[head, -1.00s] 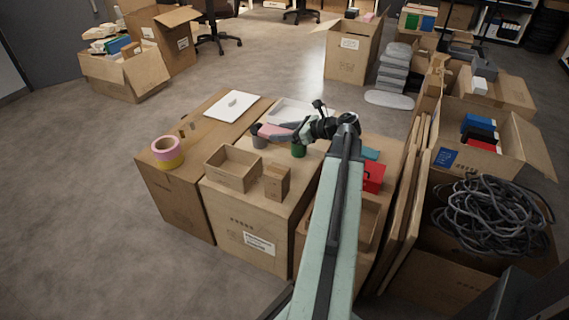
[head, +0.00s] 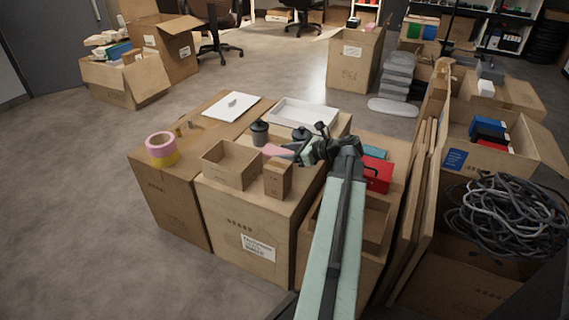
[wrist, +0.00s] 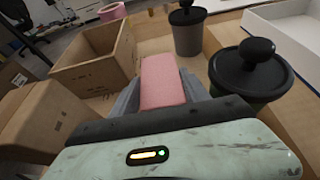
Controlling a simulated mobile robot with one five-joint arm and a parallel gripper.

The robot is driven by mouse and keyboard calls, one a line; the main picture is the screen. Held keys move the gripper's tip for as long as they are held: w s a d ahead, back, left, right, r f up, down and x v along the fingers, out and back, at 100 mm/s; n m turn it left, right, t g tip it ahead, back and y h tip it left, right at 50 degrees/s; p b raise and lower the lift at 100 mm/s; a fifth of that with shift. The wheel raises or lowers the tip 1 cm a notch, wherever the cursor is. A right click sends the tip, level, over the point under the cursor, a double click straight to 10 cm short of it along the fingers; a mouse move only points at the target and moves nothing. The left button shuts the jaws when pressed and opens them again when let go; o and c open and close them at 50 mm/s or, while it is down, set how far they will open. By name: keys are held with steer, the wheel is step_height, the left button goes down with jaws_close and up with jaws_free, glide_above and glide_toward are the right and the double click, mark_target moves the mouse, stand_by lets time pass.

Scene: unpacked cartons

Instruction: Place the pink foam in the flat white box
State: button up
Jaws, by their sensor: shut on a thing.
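My gripper (head: 288,152) is shut on the pink foam (head: 275,150). The foam is a flat pink block, and in the wrist view it sticks out ahead between the grey fingers (wrist: 162,84). The flat white box (head: 305,112) is open, shallow and looks empty. It lies at the back right of the carton tops, behind two dark lidded cups. A corner of it shows at the upper right of the wrist view (wrist: 288,28). My gripper is on the near side of the cups, apart from the white box.
Two lidded cups (head: 259,133) (head: 301,134) stand between gripper and white box. An open cardboard box (head: 228,180) and a small closed carton (head: 278,180) stand close by. Tape rolls (head: 162,149), a white flat board (head: 231,107) and a red box (head: 378,175) are farther out.

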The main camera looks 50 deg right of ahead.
step_height(320, 180, down, 2)
steer(key=shift+f+b, duration=0.2)
steer(key=shift+b, duration=0.35)
steer(key=shift+r, duration=0.15)
steer(key=o, duration=0.9)
steer(key=shift+o, duration=0.6)
